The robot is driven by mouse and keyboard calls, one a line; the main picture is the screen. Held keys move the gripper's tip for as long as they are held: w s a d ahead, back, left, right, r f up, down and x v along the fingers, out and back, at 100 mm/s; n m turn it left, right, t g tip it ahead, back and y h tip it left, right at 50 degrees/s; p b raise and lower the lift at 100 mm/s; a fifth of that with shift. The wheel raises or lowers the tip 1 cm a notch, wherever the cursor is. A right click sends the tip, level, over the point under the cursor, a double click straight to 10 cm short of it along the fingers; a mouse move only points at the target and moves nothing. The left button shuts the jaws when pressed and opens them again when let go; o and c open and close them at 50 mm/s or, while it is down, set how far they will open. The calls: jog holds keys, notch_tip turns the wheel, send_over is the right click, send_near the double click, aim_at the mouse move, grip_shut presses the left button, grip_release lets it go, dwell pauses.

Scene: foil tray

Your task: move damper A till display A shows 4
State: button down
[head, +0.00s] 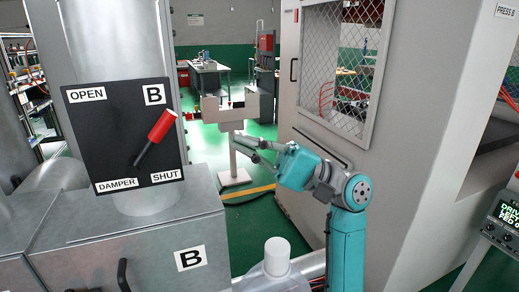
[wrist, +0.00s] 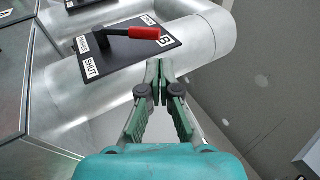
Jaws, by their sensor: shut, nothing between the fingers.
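No damper marked A and no display A can be read in either view. A damper marked B has a black plate (head: 92,140) with OPEN and SHUT labels and a red-handled lever (head: 161,127), slanting up to the right. In the wrist view the B plate (wrist: 122,58) lies on a silver duct, with its red handle (wrist: 144,34) beyond my fingers. Part of another dark plate (wrist: 84,4) shows at the top left edge, its letter out of view. My gripper (head: 236,142) is shut and empty, right of the B plate in the head view; its fingertips (wrist: 159,66) show in the wrist view.
A metal cabinet (head: 130,245) marked B stands below the B plate. A large grey press housing (head: 320,150) with a mesh window stands close to the right of my arm. Green floor lies behind.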

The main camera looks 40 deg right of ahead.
aim_at(152, 139)
jog(key=x, duration=0.8)
jog(key=shift+a, duration=0.2)
jog(key=shift+w+r, duration=0.1)
jog(key=shift+w+a+r, duration=0.2)
jog(key=shift+a+r, duration=0.15)
jog(key=shift+a, duration=0.05)
